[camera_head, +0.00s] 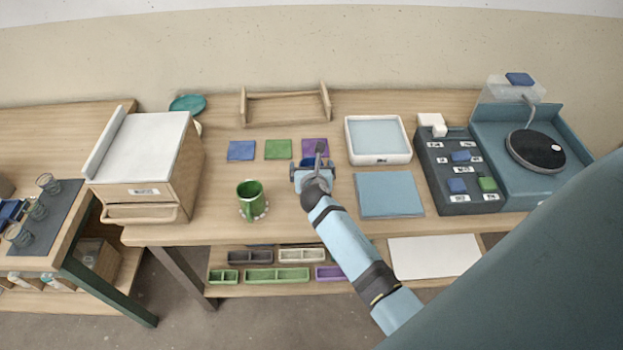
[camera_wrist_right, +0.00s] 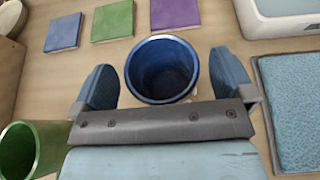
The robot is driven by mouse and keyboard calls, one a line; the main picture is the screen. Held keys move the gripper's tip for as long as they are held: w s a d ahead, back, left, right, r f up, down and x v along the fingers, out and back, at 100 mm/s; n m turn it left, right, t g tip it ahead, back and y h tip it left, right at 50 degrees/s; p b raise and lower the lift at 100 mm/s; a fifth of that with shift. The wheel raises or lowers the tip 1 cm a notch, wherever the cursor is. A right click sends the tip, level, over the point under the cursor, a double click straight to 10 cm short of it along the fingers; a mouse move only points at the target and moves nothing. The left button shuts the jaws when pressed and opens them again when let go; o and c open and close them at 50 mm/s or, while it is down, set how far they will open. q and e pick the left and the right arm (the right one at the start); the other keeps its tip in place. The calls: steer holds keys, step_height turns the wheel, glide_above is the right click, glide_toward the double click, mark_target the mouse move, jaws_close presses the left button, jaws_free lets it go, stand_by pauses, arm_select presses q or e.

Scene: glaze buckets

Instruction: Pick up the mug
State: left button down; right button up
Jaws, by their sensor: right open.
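A blue mug (camera_wrist_right: 162,70) stands on the wooden table, its dark opening facing up in the right wrist view. My right gripper (camera_wrist_right: 163,76) is open, with one finger on each side of this mug and a visible gap to each. In the head view the gripper (camera_head: 311,172) hides most of the blue mug. A green mug (camera_head: 249,201) stands on the table to the left of the gripper. It also shows at the lower left edge of the right wrist view (camera_wrist_right: 18,150). My left gripper is not in view.
Blue (camera_head: 241,150), green (camera_head: 278,149) and purple (camera_head: 315,146) tiles lie behind the mugs. A white-rimmed tray (camera_head: 405,157) and a blue mat (camera_head: 389,194) lie to the right. A wooden drawer box (camera_head: 190,172) stands left. Table between box and green mug is clear.

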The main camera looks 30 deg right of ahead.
steer(key=c, duration=1.3)
steer(key=shift+c, duration=0.5)
steer(key=shift+r, duration=0.2)
